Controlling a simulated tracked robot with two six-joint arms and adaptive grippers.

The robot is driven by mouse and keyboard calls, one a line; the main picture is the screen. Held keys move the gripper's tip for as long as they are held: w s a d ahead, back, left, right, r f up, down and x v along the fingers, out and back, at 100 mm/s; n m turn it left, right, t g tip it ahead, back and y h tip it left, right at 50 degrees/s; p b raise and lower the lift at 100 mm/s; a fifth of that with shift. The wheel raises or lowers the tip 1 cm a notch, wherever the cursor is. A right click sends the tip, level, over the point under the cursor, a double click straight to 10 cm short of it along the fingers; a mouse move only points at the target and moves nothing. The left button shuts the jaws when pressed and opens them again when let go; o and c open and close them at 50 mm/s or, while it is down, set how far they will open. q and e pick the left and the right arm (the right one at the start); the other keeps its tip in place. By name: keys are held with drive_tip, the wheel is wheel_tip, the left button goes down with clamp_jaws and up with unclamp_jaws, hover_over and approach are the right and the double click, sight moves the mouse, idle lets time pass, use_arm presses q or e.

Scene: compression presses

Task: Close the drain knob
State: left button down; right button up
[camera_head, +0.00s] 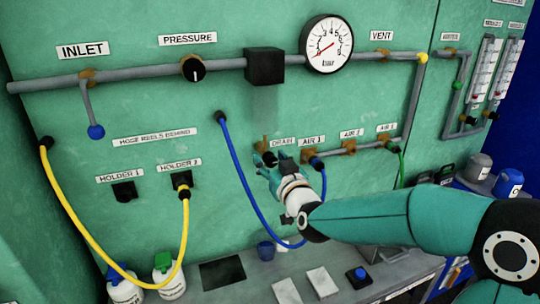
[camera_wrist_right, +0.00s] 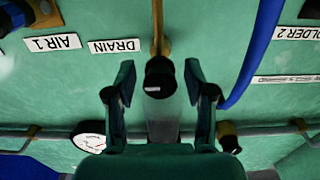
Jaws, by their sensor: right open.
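The fingers are open, with a gap on each side of the knob. In the head view the right gripper (camera_head: 268,164) is at the panel just below and left of the DRAIN label, and the knob (camera_head: 269,157) is partly hidden by it. I cannot tell the exact depth between fingers and knob. My left gripper is not in view.
The AIR 1 fitting with a blue hose (camera_head: 316,163) is close to the right. The pressure knob (camera_head: 193,69) and gauge (camera_head: 326,44) are higher up. A shelf with bins and cards lies below.

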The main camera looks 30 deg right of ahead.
drive_tip(key=shift+w, duration=0.3)
clamp_jaws()
